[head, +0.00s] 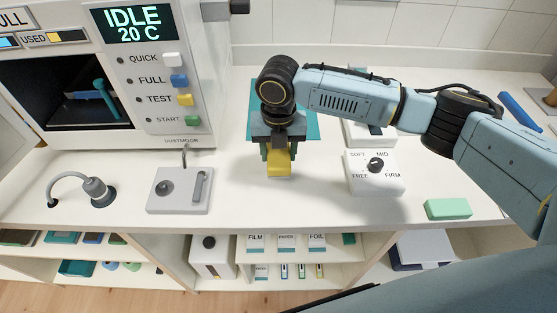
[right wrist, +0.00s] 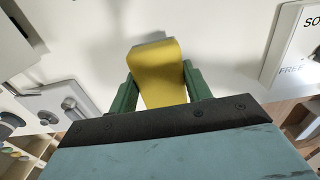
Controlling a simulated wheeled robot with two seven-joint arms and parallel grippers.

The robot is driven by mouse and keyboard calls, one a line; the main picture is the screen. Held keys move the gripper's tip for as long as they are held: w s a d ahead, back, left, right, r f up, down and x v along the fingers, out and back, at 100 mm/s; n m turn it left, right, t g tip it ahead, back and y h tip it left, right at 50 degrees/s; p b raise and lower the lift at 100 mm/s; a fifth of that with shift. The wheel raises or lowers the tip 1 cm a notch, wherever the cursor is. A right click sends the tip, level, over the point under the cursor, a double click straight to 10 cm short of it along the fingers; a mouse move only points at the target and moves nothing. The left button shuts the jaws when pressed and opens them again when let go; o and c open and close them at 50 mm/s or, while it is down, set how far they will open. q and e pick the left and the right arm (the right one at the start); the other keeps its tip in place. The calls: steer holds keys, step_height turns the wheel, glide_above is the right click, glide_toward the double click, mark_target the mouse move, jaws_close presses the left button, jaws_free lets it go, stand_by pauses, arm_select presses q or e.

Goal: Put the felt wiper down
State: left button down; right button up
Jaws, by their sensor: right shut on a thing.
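The yellow felt wiper (head: 279,164) is between the green fingers of my right gripper (head: 279,152), in the middle of the white counter in the head view. In the right wrist view the wiper (right wrist: 160,70) fills the space between both fingers (right wrist: 160,88), and the gripper is shut on it. Its lower end points down at the counter (head: 240,200). I cannot tell whether it touches the counter or hangs just above it. My left gripper is not in view.
A teal mat (head: 312,122) lies behind the gripper. A grey latch box (head: 180,190) stands to the left, a white dial box (head: 375,172) to the right, and a green block (head: 448,209) near the front edge. The counter in front of the wiper is clear.

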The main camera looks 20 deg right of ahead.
mark_target(278, 161)
steer(key=shift+s+f, duration=0.1)
steer(key=shift+f, duration=0.75)
steer(key=shift+f+p, duration=0.4)
steer(key=shift+p, duration=0.1)
steer(key=shift+f, duration=0.4)
steer(key=shift+f, duration=0.1)
steer(key=o, duration=0.9)
steer(key=shift+o, duration=0.2)
